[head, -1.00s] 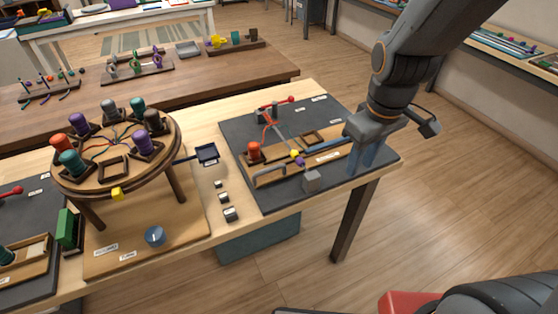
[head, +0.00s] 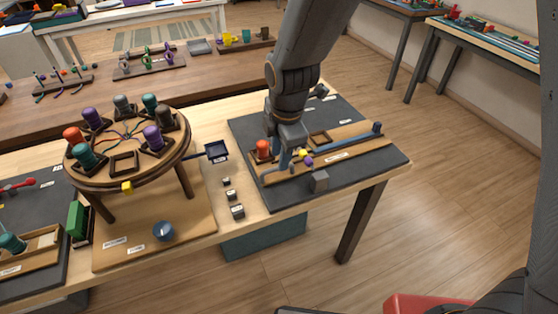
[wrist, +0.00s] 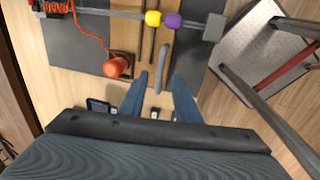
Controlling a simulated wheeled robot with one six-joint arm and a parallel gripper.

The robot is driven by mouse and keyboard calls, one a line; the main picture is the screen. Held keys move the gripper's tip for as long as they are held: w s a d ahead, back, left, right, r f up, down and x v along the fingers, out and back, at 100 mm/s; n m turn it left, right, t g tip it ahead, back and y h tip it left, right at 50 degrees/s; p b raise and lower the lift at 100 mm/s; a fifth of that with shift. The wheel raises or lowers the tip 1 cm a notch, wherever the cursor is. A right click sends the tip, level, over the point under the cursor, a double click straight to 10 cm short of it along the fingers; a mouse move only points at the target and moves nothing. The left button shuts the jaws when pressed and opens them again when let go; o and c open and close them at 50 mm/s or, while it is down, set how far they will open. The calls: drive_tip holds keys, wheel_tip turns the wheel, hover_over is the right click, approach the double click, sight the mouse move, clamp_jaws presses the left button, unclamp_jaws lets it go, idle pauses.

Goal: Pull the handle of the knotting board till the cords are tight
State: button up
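The knotting board (head: 365,110) is a dark board at the right end of the table; it also fills much of the wrist view (wrist: 115,20). Its grey bar handle (wrist: 163,65) stands at one end of a wooden rail (head: 345,155). My gripper (wrist: 160,75) is open, with its blue fingers apart on either side of the handle's near end; I cannot tell whether they touch it. A red cord (wrist: 92,35) runs loosely curved from an orange spool (wrist: 116,67). A yellow bead (wrist: 153,18) and a purple bead (wrist: 172,20) sit on a grey line leading to a grey block (wrist: 214,27).
A round braiding stand (head: 130,150) with several coloured bobbins stands to the left. A small dark tray (head: 217,151) and small weights (head: 237,211) lie between it and the board.

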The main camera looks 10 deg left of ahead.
drive_tip(key=shift+w+a+f, duration=0.1)
drive_tip(key=shift+w+f, duration=0.05)
drive_tip(key=shift+f, duration=0.75)
drive_tip(key=shift+w+a+f, duration=0.1)
drive_tip(key=shift+w+f, duration=0.05)
drive_tip(key=shift+f, duration=0.75)
clamp_jaws()
